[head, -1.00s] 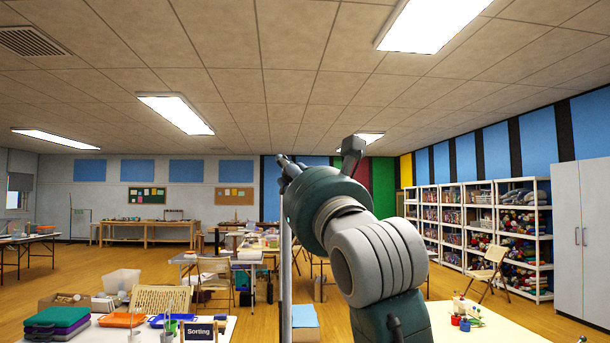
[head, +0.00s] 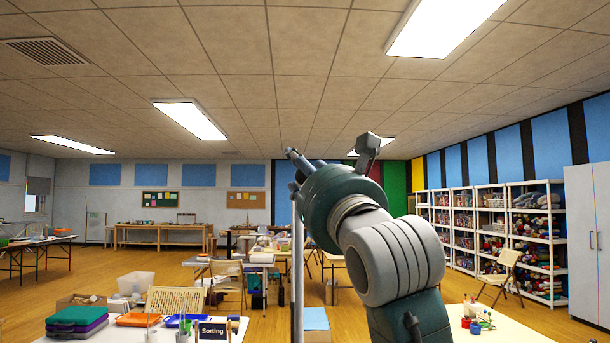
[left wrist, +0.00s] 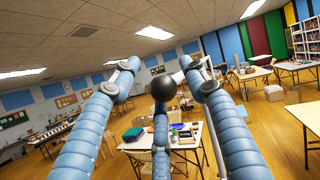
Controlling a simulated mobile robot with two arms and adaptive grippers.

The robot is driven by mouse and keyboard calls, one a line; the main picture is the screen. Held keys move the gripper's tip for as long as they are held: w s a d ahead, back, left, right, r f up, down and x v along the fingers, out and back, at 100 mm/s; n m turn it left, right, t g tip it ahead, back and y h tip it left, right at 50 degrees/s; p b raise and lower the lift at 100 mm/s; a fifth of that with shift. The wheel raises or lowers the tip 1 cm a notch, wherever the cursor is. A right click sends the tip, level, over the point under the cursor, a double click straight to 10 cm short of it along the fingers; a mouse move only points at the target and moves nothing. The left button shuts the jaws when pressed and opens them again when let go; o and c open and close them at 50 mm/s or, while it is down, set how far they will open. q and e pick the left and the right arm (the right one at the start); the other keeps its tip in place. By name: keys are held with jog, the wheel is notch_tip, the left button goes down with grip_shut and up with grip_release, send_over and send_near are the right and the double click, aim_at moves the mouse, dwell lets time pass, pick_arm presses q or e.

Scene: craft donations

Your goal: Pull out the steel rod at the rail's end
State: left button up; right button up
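In the left wrist view, the thick blue fingers of my left gripper (left wrist: 161,88) stand spread apart. A black ball knob (left wrist: 163,88) lies between their tips, with a short metallic piece (left wrist: 184,75) just right of it; I cannot tell whether these belong to the steel rod. A thin grey bar (left wrist: 215,140) runs down beside the right finger. In the head view a slim upright rail (head: 297,270) stands beside the hand of one arm of mine, right of centre. Only one arm shows there; I see no second gripper.
A cream table (head: 480,330) is at lower right. Shelves (head: 500,240) and a cabinet (head: 588,240) line the right wall.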

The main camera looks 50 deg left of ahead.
pick_arm(q)
jog(key=shift+d+f, duration=0.1)
jog(key=shift+f, duration=0.15)
jog(key=v, duration=0.7)
jog(key=shift+s+d+r, duration=0.15)
